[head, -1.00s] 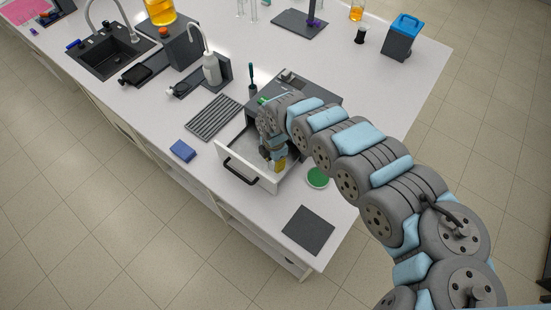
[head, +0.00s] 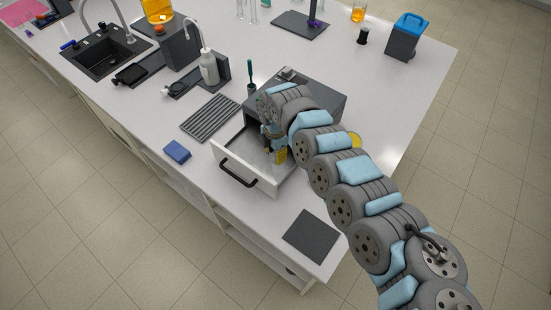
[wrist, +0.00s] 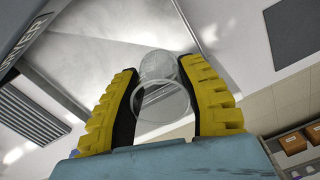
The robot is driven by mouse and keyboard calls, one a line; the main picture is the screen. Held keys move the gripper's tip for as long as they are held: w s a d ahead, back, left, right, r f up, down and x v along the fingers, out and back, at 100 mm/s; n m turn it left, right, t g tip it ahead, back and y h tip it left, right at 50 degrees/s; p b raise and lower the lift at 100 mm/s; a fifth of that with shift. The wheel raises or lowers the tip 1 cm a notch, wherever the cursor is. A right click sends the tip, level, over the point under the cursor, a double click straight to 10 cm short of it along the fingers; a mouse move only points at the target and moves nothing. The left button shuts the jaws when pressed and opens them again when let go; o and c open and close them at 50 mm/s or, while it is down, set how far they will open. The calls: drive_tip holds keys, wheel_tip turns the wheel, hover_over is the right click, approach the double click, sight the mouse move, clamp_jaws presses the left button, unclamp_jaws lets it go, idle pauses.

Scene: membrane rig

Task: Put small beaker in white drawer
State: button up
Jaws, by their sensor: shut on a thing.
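The white drawer (head: 232,165) is pulled out of the dark grey housing (head: 322,97) on the bench, with its black handle facing the front. My gripper (head: 278,156) points down inside the open drawer area. In the wrist view my gripper (wrist: 165,105) has its two yellow ridged fingers on either side of a clear small beaker (wrist: 160,85), shut on it. The white drawer interior (wrist: 110,50) shows behind the beaker in the wrist view. In the head view the beaker is hidden by my gripper; whether it touches the drawer floor I cannot tell.
A ribbed dark rack (head: 210,117) and a blue block (head: 177,151) lie left of the drawer. A dark mat (head: 311,236) lies at the front right. A wash bottle (head: 209,68) stands farther back.

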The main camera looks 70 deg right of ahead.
drive_tip(key=shift+w+d+f+b, duration=0.2)
drive_tip(key=shift+d+f, duration=0.3)
drive_tip(key=shift+f, duration=0.2)
drive_tip(key=shift+w+d+f+b, duration=0.1)
drive_tip(key=shift+w+d+f, duration=0.15)
drive_tip(key=shift+d+f, duration=0.4)
drive_tip(key=shift+w+d+f+b, duration=0.2)
drive_tip(key=shift+d+f, duration=0.2)
drive_tip(key=shift+f, duration=0.4)
drive_tip(key=shift+f, duration=0.1)
drive_tip(key=shift+w+d+f, duration=0.15)
drive_tip(key=shift+d, duration=0.05)
drive_tip(key=shift+d+f+b, duration=0.1)
drive_tip(key=shift+f+b, duration=0.2)
drive_tip(key=shift+f, duration=1.25)
drive_tip(key=shift+f, duration=0.1)
drive_tip(key=o, duration=0.9)
